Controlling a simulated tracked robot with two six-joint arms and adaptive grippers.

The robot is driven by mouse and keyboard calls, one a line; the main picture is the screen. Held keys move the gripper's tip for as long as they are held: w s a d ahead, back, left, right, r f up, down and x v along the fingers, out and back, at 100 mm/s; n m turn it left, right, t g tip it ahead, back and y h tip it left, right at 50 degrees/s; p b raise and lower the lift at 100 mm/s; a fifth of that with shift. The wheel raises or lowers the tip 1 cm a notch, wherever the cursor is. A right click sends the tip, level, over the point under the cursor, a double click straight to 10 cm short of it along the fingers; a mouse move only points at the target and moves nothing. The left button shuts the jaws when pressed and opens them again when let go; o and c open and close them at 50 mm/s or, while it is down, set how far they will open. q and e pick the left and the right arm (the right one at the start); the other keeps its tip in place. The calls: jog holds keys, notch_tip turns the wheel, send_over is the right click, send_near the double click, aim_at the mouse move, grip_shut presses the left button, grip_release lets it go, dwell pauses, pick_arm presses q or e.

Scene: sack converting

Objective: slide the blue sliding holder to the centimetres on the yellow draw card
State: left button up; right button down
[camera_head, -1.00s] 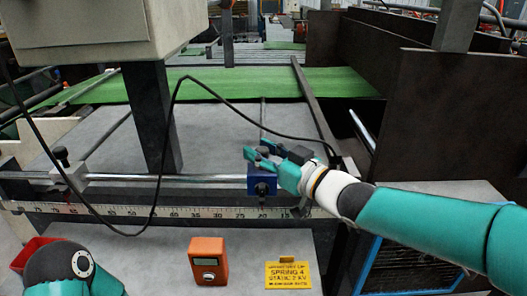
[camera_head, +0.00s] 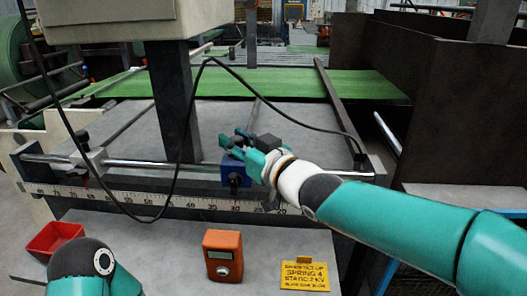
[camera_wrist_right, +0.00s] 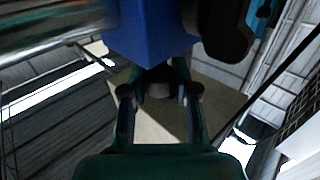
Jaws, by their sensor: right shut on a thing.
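The blue sliding holder (camera_head: 235,172) sits on the metal rail, above the white number scale (camera_head: 160,200). Its dark knob and pointer hang over the scale near what looks like 30, though the small figures are hard to read. My right gripper (camera_head: 233,143) is shut on the holder; the blue block also fills the top of the right wrist view (camera_wrist_right: 150,30), with the fingers closing at a dark part beside it. The yellow draw card (camera_head: 305,275) lies on the front ledge; I read "SPRING 4" and "STATIC 2 KV", its other lines are too small. My left gripper is not in view.
An orange meter (camera_head: 223,256) and a red tray (camera_head: 54,240) stand on the front ledge. A grey clamp with a black knob (camera_head: 90,155) sits further left on the rail. A black cable (camera_head: 178,150) loops before the dark post (camera_head: 175,100). Rail between clamp and holder looks free.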

jog(key=shift+a, duration=0.15)
jog(key=c, duration=0.8)
grip_release()
jog(key=shift+c, duration=0.2)
jog(key=v, duration=1.2)
